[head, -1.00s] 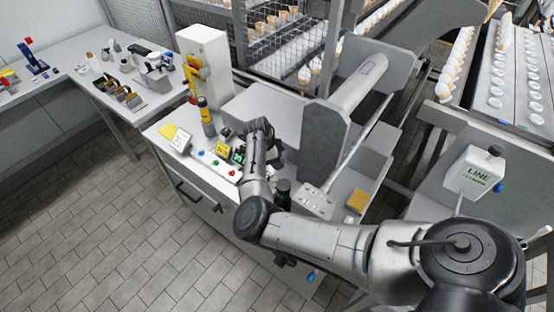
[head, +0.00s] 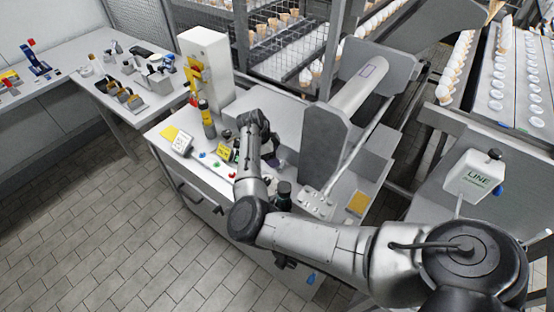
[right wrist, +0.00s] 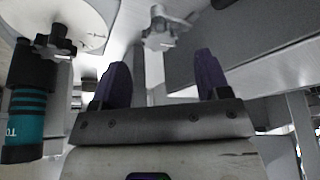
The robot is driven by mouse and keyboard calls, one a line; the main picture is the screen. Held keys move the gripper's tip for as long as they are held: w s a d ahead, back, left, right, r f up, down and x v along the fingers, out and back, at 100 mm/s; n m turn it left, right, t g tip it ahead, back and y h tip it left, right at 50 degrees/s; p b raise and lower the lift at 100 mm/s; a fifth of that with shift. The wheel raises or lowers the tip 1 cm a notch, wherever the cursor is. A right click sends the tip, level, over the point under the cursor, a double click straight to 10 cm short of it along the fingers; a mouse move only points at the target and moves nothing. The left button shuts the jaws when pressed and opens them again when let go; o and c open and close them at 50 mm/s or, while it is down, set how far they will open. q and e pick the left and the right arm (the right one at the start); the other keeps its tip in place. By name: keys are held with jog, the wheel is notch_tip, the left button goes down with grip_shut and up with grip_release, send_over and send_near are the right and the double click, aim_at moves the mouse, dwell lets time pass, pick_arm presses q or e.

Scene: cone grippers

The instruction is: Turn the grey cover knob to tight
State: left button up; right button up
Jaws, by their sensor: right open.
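A grey star-shaped knob (right wrist: 162,32) shows at the top middle of the right wrist view, with a light grey post or panel behind it. My right gripper (right wrist: 158,72) is open, with two purple fingers apart and nothing between them. The knob lies beyond the fingertips, apart from them, roughly in line with the gap. In the head view my right arm reaches over the workbench (head: 165,140), and its hand hides the grey knob and the fingers. My left gripper is not in view.
A black star knob (right wrist: 55,42) stands by a pale disc and a teal-banded black cylinder (right wrist: 28,115) left of the fingers. A dark grey block (right wrist: 255,45) is close on the right.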

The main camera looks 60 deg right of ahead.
jog(key=v, duration=0.9)
jog(key=shift+p, duration=0.35)
jog(key=shift+n, duration=0.5)
jog(key=s+a+f+p, duration=0.1)
jog(key=a, duration=0.1)
jog(key=s+a+f+p, duration=0.1)
jog(key=s+a, duration=0.1)
jog(key=s+a+f+p, duration=0.1)
jog(key=a, duration=0.1)
jog(key=shift+s+a+p, duration=0.1)
jog(key=shift+s+p, duration=0.15)
jog(key=shift+p, duration=0.05)
jog(key=d+r+n+t+h, duration=0.2)
jog(key=d+n+t, duration=0.15)
jog(key=n, duration=0.45)
jog(key=shift+g, duration=0.35)
jog(key=x, duration=0.3)
jog(key=b+x, duration=0.1)
jog(key=x, duration=0.3)
jog(key=b+x, duration=0.1)
jog(key=x, duration=0.3)
jog(key=shift+w+d+f, duration=0.1)
jog(key=shift+w+f, duration=0.05)
jog(key=shift+w, duration=0.25)
jog(key=shift+d+f, duration=0.25)
jog(key=shift+f, duration=0.3)
